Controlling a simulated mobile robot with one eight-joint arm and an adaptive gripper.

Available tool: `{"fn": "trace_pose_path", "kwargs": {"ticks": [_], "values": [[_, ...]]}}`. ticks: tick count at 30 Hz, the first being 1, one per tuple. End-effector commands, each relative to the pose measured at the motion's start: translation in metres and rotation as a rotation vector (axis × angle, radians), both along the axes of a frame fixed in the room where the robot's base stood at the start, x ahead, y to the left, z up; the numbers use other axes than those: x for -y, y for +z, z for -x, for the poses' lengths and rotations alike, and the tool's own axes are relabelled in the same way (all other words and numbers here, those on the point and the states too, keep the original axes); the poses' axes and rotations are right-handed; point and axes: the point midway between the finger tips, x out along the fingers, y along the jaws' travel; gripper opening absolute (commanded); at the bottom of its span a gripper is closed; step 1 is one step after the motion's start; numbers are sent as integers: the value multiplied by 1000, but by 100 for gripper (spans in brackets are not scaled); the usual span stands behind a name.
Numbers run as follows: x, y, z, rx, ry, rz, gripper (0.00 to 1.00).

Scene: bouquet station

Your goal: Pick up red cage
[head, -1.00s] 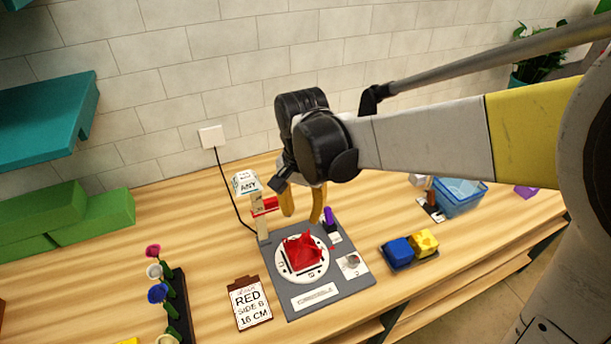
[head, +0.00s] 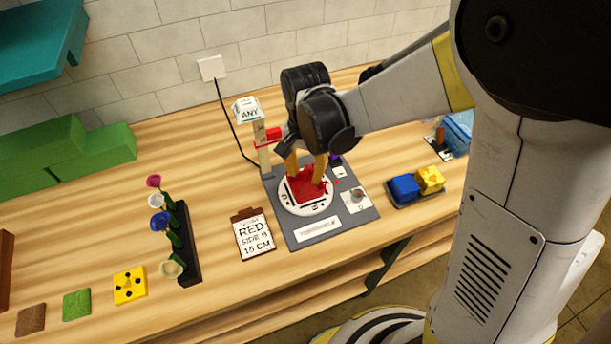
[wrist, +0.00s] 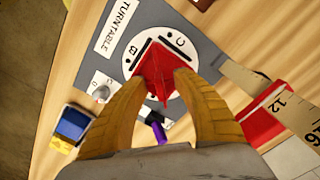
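The red cage (head: 304,190) is a red, angular piece standing on the white disc of the turntable (head: 318,204). In the wrist view the cage (wrist: 156,66) lies between my two yellow fingertips. My gripper (head: 305,175) is over the turntable, its fingers pointing down on either side of the cage's upper part. The gripper also shows in the wrist view (wrist: 162,80), with its fingers apart. I cannot tell whether the fingertips touch the cage. The fingers hide part of the cage in the head view.
A wooden post with a red slider (head: 268,136) stands close behind the turntable. A purple item (wrist: 157,130) is near my fingers. A tray with blue and yellow blocks (head: 416,186) is to the right. A sign reading RED (head: 254,235) and a flower rack (head: 184,250) are left.

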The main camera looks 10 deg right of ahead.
Motion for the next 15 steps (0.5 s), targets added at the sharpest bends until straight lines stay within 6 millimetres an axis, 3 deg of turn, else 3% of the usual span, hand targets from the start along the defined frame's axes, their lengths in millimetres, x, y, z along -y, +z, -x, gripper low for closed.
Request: {"fn": "trace_pose_path", "kwargs": {"ticks": [4, 8, 15], "values": [[0, 1, 0, 0, 0, 0, 34], [0, 1, 0, 0, 0, 0, 0], [0, 1, 0, 0, 0, 0, 0]]}}
